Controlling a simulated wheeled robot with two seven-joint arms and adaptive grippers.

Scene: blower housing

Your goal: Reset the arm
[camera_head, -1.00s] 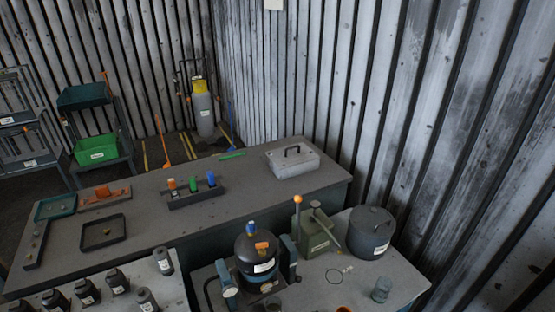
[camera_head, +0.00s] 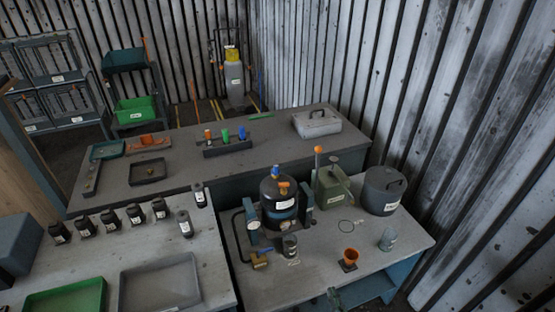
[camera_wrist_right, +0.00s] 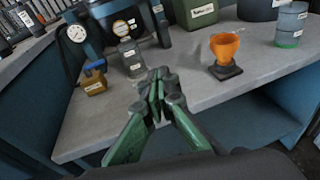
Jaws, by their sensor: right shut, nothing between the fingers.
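My right gripper (camera_head: 333,298) shows small at the bottom edge of the head view, low by the front edge of the right bench. In the right wrist view its green fingers (camera_wrist_right: 160,78) are closed together with nothing between them. The bench top (camera_wrist_right: 190,100) lies beyond the fingertips there. An orange funnel (camera_wrist_right: 224,46) on a dark base stands to the right of the fingers, apart from them. My left gripper is not in view.
The right bench holds a black vessel (camera_head: 279,212) with a gauge, a green can (camera_head: 332,190), a dark lidded pot (camera_head: 382,192) and a grey cup (camera_head: 388,239). The left bench holds several black bottles (camera_head: 135,213), a green tray (camera_head: 66,298) and a grey tray (camera_head: 160,280).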

